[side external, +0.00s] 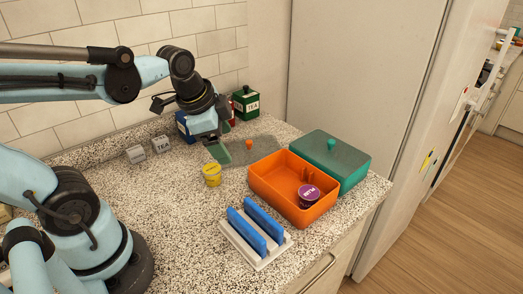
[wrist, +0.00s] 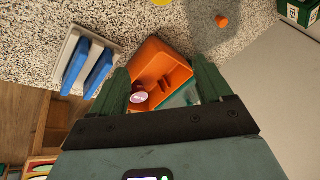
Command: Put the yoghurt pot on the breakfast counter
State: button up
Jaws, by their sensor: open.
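A small pot with a purple, lettered lid (side external: 309,192), which looks like the yoghurt pot, stands inside an open orange box (side external: 270,190) near its front right corner. The pot (wrist: 138,97) also shows in the wrist view, beside the left finger in the picture. My gripper (side external: 222,152) is open and empty, above the counter behind and left of the orange box. In the wrist view its two green fingers (wrist: 162,82) are spread apart with the box between and beyond them. The speckled counter (side external: 170,235) carries everything; I cannot tell whether it is the breakfast counter.
A yellow pot (side external: 211,175) stands left of the box. A blue-and-white rack (side external: 255,240) is in front. A green lidded box (side external: 333,158) adjoins the orange box. The front left counter is clear.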

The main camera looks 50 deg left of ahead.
jog(key=d+n+t, duration=0.1)
jog(key=n, duration=0.1)
jog(key=d+n, duration=0.1)
jog(key=n, duration=0.2)
jog(key=d+n+t, duration=0.1)
jog(key=n, duration=0.1)
jog(key=shift+s+d+f+n+t+h, duration=0.1)
jog(key=shift+s+d+n+t+h, duration=0.1)
jog(key=shift+n+t+h, duration=0.1)
